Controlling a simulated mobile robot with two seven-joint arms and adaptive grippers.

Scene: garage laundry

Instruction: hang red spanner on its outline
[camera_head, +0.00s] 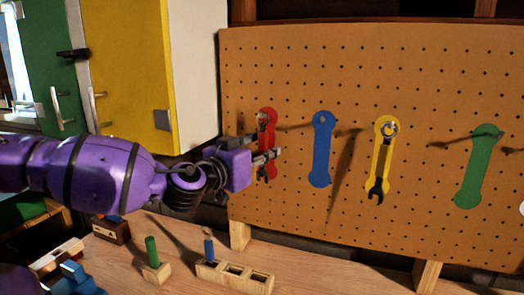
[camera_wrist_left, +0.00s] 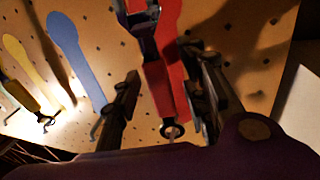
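The red spanner (camera_head: 263,118) is upright against the pegboard, over the red outline (camera_head: 270,112). In the left wrist view the red spanner's ring end (camera_wrist_left: 172,130) shows at the bottom and its dark jaws near the top. The ring is at or very near the peg; I cannot tell whether it sits fully on it. My left gripper (camera_head: 268,157) is at the red outline. In the wrist view its two fingers (camera_wrist_left: 163,98) stand apart on either side of the spanner, with a gap on the left. My right gripper is not in view.
The pegboard (camera_head: 420,80) also carries a blue outline (camera_head: 320,150), a yellow outline (camera_head: 386,125) with a spanner hung on it, and a green outline (camera_head: 474,170). A wooden block with slots (camera_head: 235,278) and a green peg (camera_head: 152,252) stand on the bench below.

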